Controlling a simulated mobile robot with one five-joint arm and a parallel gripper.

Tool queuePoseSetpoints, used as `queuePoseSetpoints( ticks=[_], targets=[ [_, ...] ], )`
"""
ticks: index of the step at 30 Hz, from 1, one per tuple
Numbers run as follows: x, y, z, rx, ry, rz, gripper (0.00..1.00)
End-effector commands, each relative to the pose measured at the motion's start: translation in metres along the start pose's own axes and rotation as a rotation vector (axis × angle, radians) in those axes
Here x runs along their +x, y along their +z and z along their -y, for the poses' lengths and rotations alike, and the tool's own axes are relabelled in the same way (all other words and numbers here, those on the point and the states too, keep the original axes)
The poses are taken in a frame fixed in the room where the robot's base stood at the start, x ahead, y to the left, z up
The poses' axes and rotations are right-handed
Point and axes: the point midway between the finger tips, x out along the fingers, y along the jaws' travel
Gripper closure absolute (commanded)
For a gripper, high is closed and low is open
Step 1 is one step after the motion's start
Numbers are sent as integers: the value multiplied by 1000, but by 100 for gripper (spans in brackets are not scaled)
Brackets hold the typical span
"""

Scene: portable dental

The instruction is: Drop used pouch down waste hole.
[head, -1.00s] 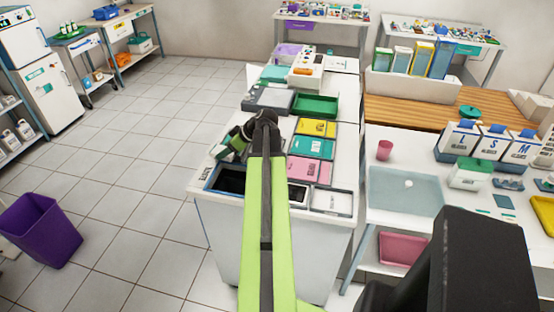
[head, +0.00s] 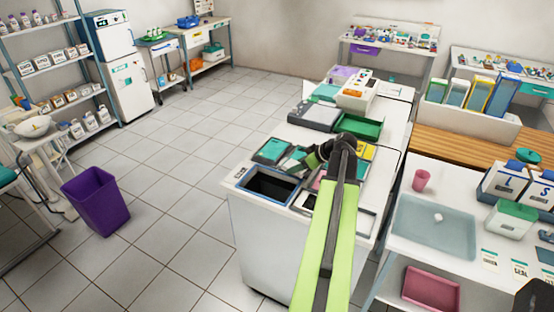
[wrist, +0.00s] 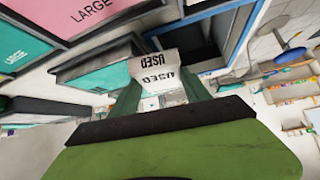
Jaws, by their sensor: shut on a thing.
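The used pouch is a white packet marked "USED" (wrist: 155,70) in the wrist view. My gripper (wrist: 160,92) is shut on it between its green fingers. In the head view my gripper (head: 298,159) is over the cart top, beside the back right of the waste hole; the pouch is hard to make out there. The waste hole (head: 268,187) is a dark rectangular opening with a blue rim at the cart's front left corner. In the wrist view, its blue rim (wrist: 238,38) shows at upper right, beyond the pouch. The pouch is apart from the opening.
A teal-topped box (head: 272,150) lies just behind the hole. Pink and yellow pouch trays sit right of it, partly behind my arm. A green tray (head: 366,129) is farther back. A purple bin (head: 97,200) stands on the floor at left, with clear floor between.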

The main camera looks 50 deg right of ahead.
Motion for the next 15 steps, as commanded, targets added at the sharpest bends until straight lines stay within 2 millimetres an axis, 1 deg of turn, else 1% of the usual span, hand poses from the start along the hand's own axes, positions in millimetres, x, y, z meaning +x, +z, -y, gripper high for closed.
queuePoseSetpoints(
  ticks=[1,2,6,9,12,15],
  targets=[
    [-3,-11,8,-10,-11,0,82],
    [-3,-18,14,-18,-19,0,82],
    [0,-53,50,-67,-68,0,82],
    [4,-70,71,-96,-96,0,82],
    [7,-77,81,-111,-110,0,82],
    [10,-76,82,-112,-112,0,82]
  ],
)
